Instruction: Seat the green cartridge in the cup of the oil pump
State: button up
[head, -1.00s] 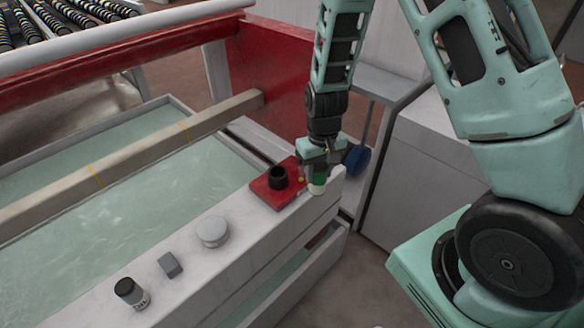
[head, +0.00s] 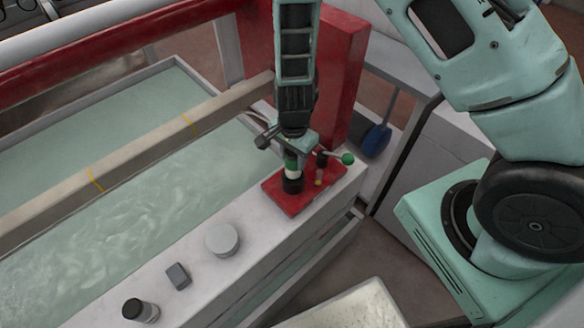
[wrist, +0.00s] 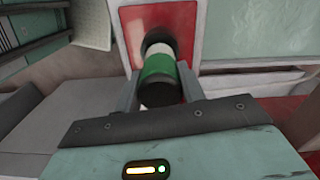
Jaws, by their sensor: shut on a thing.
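My gripper (head: 292,152) is shut on the green cartridge (head: 291,164), a small cylinder with a green band and a white lower end. It is held upright directly above the black cup (head: 293,185) on the red plate of the oil pump (head: 290,205). The white end meets the cup's rim in the head view; I cannot tell how far inside it is. In the wrist view the cartridge (wrist: 158,68) stands between the two fingers, with its dark top towards me. The cup (wrist: 157,37) shows behind it in line, over the red plate (wrist: 188,22).
A lever with a green knob (head: 347,158) stands on the pump, right of the cup. A round grey lid (head: 222,239), a small grey block (head: 178,275) and a dark-capped jar (head: 140,310) sit along the white ledge. A water tank (head: 120,215) lies left.

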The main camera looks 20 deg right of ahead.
aim_at(293, 169)
jog(key=shift+f, duration=2.55)
jog(key=shift+f, duration=0.2)
jog(key=o, duration=1.1)
jog(key=shift+c, duration=0.2)
jog(key=shift+r, duration=0.1)
